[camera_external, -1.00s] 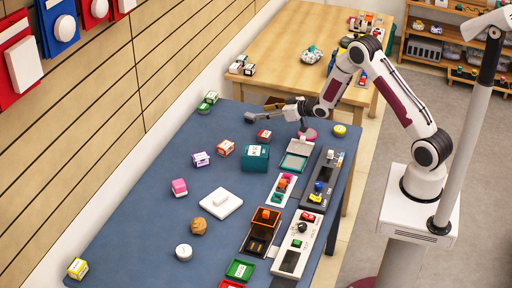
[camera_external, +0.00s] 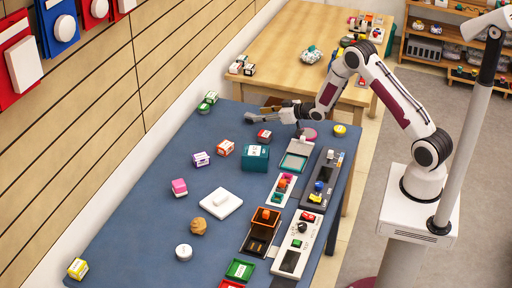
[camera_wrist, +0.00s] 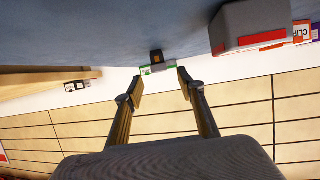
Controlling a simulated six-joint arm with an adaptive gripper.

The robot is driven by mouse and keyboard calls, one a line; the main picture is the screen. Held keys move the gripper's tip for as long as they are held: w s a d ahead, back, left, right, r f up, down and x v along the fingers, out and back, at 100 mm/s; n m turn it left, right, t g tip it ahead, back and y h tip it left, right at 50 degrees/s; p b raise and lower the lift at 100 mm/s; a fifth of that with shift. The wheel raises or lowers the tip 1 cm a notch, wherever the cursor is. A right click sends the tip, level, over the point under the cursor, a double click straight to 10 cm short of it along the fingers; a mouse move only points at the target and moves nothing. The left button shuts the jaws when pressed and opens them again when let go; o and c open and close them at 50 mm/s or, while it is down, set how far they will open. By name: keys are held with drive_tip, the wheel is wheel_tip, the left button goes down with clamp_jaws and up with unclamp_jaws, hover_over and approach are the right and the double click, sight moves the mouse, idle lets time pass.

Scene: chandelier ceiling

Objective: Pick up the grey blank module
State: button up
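My gripper (camera_external: 258,113) is over the far end of the blue table in the external view, with its fingers apart and nothing between them. The open fingers also show in the wrist view (camera_wrist: 160,88). I cannot single out a grey blank module with certainty. A grey block with a red stripe (camera_wrist: 250,22) is at the upper right of the wrist view, apart from the fingers. A small dark piece with an orange mark (camera_wrist: 156,56) shows beyond the fingertips, in front of a green-and-white box (camera_wrist: 146,70).
A red box (camera_external: 264,135) and a teal box (camera_external: 256,158) stand near my gripper. The slatted wall (camera_external: 70,130) runs along the table's left side. Several panels and trays line the right edge, including a white control panel (camera_external: 292,261). Bare blue tabletop (camera_external: 135,215) lies at left.

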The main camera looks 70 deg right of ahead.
sight(252, 115)
drive_tip(key=shift+w+f, duration=0.15)
drive_tip(key=shift+w, duration=0.2)
drive_tip(key=shift+x, duration=2.6)
drive_tip(key=shift+c, duration=0.4)
drive_tip(key=c, duration=1)
